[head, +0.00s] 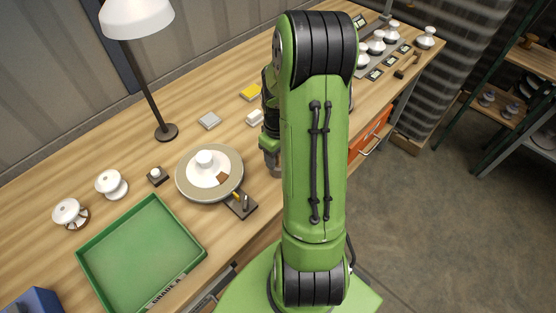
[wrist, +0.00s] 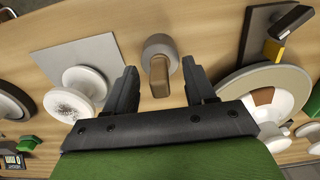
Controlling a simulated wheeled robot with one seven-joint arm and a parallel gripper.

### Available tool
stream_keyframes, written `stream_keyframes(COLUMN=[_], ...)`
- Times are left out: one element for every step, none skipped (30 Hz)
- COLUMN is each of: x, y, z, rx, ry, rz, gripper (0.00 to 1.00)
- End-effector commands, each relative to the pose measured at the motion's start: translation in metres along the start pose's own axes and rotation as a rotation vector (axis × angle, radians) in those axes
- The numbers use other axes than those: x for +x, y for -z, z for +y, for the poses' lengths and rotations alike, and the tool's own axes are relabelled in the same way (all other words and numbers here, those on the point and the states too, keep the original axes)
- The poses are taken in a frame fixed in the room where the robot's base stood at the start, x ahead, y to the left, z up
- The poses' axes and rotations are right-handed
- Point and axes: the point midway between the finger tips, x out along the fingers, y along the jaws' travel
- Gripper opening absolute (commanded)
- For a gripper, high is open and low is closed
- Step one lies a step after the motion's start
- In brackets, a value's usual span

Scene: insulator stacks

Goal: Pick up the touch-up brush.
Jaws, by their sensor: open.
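A brown wooden-looking handle (wrist: 159,76), seen nearly end-on, stands up from a round grey holder (wrist: 160,46) in the wrist view; it looks like the touch-up brush, though its bristles are not visible. My gripper (wrist: 160,78) is open, with one dark finger on each side of the handle and clear gaps between. In the head view my gripper (head: 270,160) hangs over the bench right of the round turntable (head: 183,192).
A white insulator (wrist: 85,92) on a grey plate stands left of the fingers. The turntable (wrist: 236,84) with a white insulator (head: 205,159) and a yellow-and-dark tool (wrist: 274,50) lie right. A green tray (head: 140,255), lamp (head: 158,95) and small blocks share the bench.

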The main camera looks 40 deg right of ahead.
Motion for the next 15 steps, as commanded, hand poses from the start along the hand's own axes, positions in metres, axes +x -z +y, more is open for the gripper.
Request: stream_keyframes(x=[0.007,0.0087,0.0098,0.0099,0.0096,0.0093,0.0091,0.009,0.0089,0.0089,0.0089,0.0088,0.0088,0.0088,0.0087], y=[-0.0002,-0.0002,-0.0001,0.0001,0.0001,0.0002,0.0002,0.0002,0.0002,0.0002,0.0002,0.0002,0.0002,0.0002,0.0002], z=[-0.0002,-0.0003,-0.0002,-0.0002,-0.0001,-0.0001,-0.0001,-0.0001,-0.0001,-0.0001,-0.0001,-0.0001,-0.0001,-0.0001,-0.0001], rx=[0.0,0.0,0.0,-0.001,-0.001,-0.001,-0.001,-0.001,0.0,0.0,-0.001,0.0,-0.001,0.0,0.0], ry=[0.001,0.001,0.0,0.0,-0.001,-0.001,-0.001,-0.001,-0.001,-0.001,-0.001,0.0,0.0,0.0,0.0], rz=[-0.001,-0.001,0.0,0.001,0.001,0.001,0.001,0.001,0.001,0.001,0.001,0.001,0.001,0.001,0.001], gripper=[0.55,0.55,0.55,0.55,0.55,0.55,0.55,0.55,0.5,0.45,0.41,0.35,0.3,0.25,0.19])
